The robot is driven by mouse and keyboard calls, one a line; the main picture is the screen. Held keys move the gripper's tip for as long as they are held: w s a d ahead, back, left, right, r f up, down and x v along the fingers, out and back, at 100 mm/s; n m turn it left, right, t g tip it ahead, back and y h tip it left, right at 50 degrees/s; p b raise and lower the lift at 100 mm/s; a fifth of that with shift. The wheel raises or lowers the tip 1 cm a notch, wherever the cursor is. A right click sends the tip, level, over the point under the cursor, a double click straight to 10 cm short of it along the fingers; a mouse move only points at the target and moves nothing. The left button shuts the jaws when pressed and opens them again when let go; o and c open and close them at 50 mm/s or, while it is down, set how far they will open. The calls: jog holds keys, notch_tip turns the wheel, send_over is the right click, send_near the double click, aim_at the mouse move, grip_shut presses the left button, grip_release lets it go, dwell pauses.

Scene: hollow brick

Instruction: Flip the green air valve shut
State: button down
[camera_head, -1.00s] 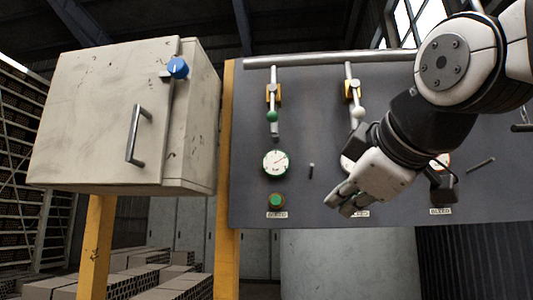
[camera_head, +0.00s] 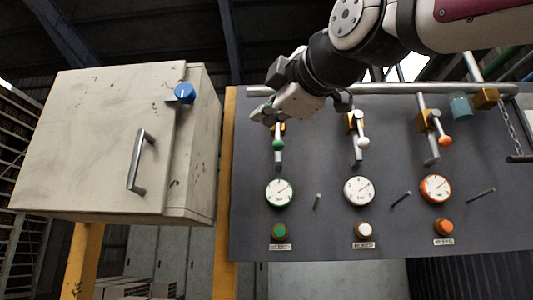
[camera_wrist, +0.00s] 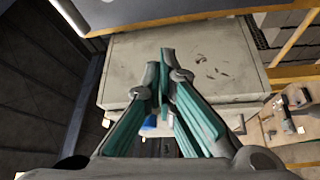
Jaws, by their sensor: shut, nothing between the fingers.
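The green air valve has a green ball knob (camera_head: 278,144) on a lever that hangs down along the left vertical pipe of the dark panel. Its yellow body is mostly hidden behind my gripper. My gripper (camera_head: 262,117) is shut and empty, in front of the top of that valve and slightly left of the knob in the head view. I cannot tell whether it touches the valve. In the wrist view, the closed fingertips (camera_wrist: 166,58) appear over the light cabinet, and the green valve cannot be made out.
A beige cabinet (camera_head: 90,145) with a handle (camera_head: 138,162) and blue knob (camera_head: 185,93) stands left of the panel (camera_head: 320,235). White-knob (camera_head: 362,143) and orange-knob (camera_head: 445,141) valves sit to the right. Gauges, buttons and short pegs are below.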

aim_at(278, 132)
jog(key=p+x, duration=0.2)
jog(key=x, duration=0.8)
jog(key=shift+w+d+f+b, duration=0.1)
jog(key=shift+d+f+b, duration=0.15)
jog(key=shift+d, duration=0.75)
jog(key=shift+w+d+f+b, duration=0.1)
jog(key=shift+d+f+b, duration=0.15)
jog(key=shift+d, duration=0.8)
jog(key=shift+d+n+g+p, duration=0.25)
jog(key=shift+n+g, duration=0.25)
jog(key=shift+n, duration=0.3)
